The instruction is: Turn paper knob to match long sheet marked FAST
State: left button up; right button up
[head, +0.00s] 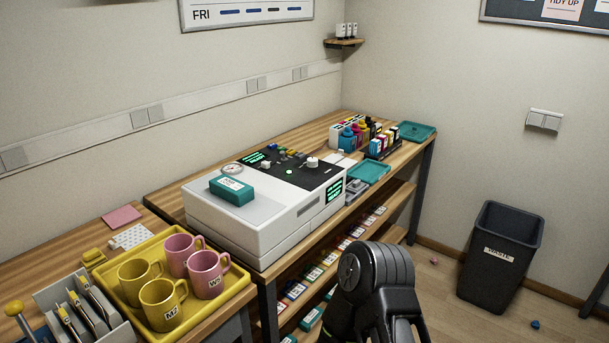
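A white press machine (265,210) stands on the wooden bench, with a black control panel (290,165) on top. I cannot make out a sheet marked FAST. A black link of my arm (375,280) rises at the bottom, right of the machine's front. Neither gripper shows.
A teal block (232,190) sits on the machine's lid. A yellow tray (240,292) with several mugs stands at the near left. Ink bottles (352,137) and teal trays (368,172) lie beyond the machine. A black bin (499,255) stands on the floor at right.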

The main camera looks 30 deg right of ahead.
aim_at(312, 162)
jog(key=i+l, duration=0.2)
jog(key=l, duration=0.3)
jog(key=i+l+u, duration=0.1)
jog(key=l, duration=0.35)
jog(key=i+l, duration=0.2)
jog(key=l, duration=0.3)
jog(key=i+l+u, duration=0.1)
jog(key=l, duration=0.4)
jog(key=i+l, duration=0.25)
jog(key=l, duration=0.3)
jog(key=i+l, duration=0.15)
jog(key=l, duration=0.35)
jog(key=i+l+u, duration=0.1)
jog(key=l, duration=0.4)
jog(key=i+l, duration=0.15)
jog(key=l, duration=0.4)
jog(key=j+u, duration=0.05)
